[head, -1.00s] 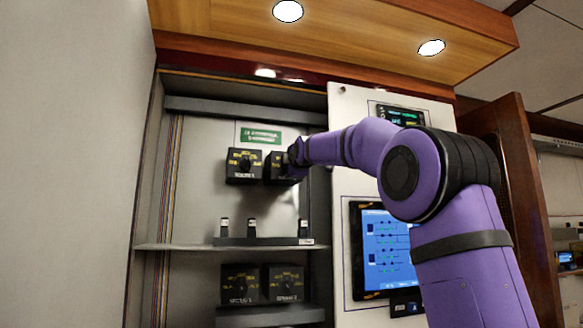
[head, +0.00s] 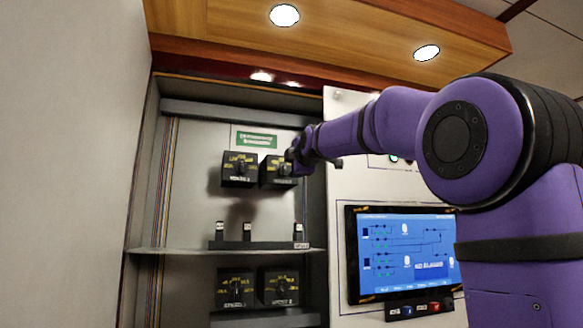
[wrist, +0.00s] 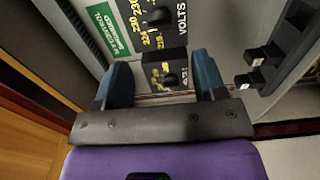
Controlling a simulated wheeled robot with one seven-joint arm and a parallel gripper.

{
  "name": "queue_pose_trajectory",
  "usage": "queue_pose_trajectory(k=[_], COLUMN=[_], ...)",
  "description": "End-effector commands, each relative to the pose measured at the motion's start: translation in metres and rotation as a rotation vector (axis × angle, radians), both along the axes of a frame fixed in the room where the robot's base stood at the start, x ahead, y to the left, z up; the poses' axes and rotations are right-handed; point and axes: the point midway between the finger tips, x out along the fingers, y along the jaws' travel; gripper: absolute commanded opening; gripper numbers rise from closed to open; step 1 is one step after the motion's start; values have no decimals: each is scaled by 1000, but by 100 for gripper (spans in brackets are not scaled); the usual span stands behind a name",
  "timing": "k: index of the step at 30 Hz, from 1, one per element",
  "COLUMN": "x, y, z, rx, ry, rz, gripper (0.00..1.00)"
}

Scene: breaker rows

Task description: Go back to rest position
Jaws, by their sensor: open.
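My gripper (head: 291,158) is at the end of my purple arm, in front of the upper right black dial box (head: 276,171) in the open cabinet. In the wrist view, the two blue fingers of my gripper (wrist: 163,85) are apart, with a dial box (wrist: 168,72) showing in the gap beyond them. No object shows held between the fingers. In the head view the arm partly covers the upper right box, and the fingertips are too small to make out. I cannot tell whether the fingers touch the box.
Another dial box (head: 239,169) sits to the left, under a green label (head: 257,140). Several small switches stand on a dark bar (head: 230,245) above the shelf. Two more dial boxes are below. A blue screen (head: 400,253) is on the panel at right. A wooden canopy (head: 350,35) hangs overhead.

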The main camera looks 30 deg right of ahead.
Motion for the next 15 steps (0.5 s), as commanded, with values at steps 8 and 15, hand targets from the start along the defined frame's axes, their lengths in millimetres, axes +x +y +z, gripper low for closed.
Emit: queue_pose_trajectory(k=[8, 15], x=[-16, -16], y=[5, 4], z=[0, 0], rx=[1, 0], ry=[0, 0], rz=[1, 0], gripper=[64, 64])
